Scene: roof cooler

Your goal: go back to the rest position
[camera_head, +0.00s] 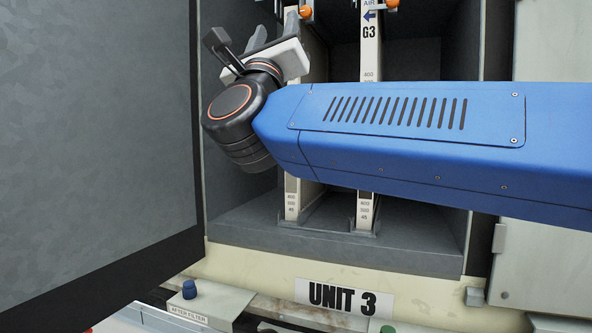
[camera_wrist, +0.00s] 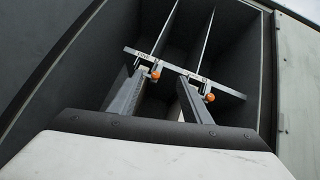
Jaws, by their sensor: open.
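My gripper (camera_head: 273,32) is raised at the upper left of the cabinet opening in the head view, with its fingers pointing up. It is open, and I see nothing between its fingers. In the wrist view its two grey fingers (camera_wrist: 161,92) stand apart, pointing into the cabinet. My blue arm crosses the opening from the right and hides the middle of it.
Two upright filter frames stand in the cabinet, a left one (camera_head: 292,199) and a right one marked G3 (camera_head: 370,48). The open door (camera_head: 95,130) fills the left. The UNIT 3 sill (camera_head: 250,262) runs below.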

